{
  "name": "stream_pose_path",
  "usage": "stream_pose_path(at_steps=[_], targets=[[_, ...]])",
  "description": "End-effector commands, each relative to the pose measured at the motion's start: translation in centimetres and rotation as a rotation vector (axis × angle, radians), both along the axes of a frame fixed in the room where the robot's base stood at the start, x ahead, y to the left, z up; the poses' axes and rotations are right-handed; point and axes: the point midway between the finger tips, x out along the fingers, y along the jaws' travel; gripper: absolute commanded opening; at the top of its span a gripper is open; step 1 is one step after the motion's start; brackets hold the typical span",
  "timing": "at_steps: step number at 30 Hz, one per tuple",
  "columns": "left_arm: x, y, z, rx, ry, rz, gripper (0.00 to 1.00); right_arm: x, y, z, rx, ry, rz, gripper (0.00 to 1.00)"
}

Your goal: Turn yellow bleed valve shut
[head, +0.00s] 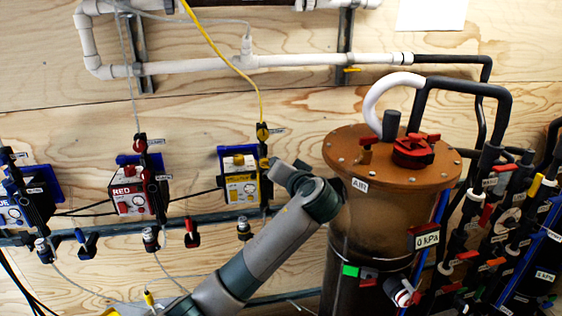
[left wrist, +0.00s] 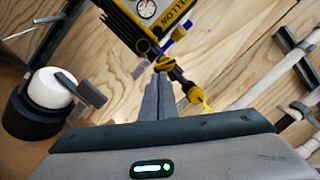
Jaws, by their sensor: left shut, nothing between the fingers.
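The yellow-labelled box (head: 240,185) hangs on the plywood wall, with black fittings along its right side. A yellow valve knob (head: 263,132) sits at the top of these fittings, where a yellow hose comes down. In the left wrist view, a round yellow knob (left wrist: 165,63) shows just beyond my fingertips, beside the box (left wrist: 150,12). My left gripper (head: 270,163) is at the right of the box; its fingers (left wrist: 159,84) are shut and empty. Contact with the knob cannot be told. The gripper hides part of the lower fittings. My right gripper is not in view.
A brown-topped tank (head: 345,160) stands close to the right of my left arm. The red box (head: 130,200) hangs to the left. White pipes (head: 190,67) run above. Many valves and hoses crowd the far right.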

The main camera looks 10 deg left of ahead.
Motion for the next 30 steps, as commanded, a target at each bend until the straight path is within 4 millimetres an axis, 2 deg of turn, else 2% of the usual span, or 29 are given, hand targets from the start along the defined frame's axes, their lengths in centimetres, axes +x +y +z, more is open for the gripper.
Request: stream_pose_path(at_steps=[4,12,30], targets=[[0.1,-0.1,-0.3,0.114,0.038,0.002,0.0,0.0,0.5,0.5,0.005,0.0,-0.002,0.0],[0.1,-0.4,-1.0,0.349,0.115,0.001,0.0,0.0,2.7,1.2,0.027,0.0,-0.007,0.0],[0.1,-0.3,-2.4,0.822,0.267,0.001,0.0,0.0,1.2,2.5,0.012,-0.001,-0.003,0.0]])
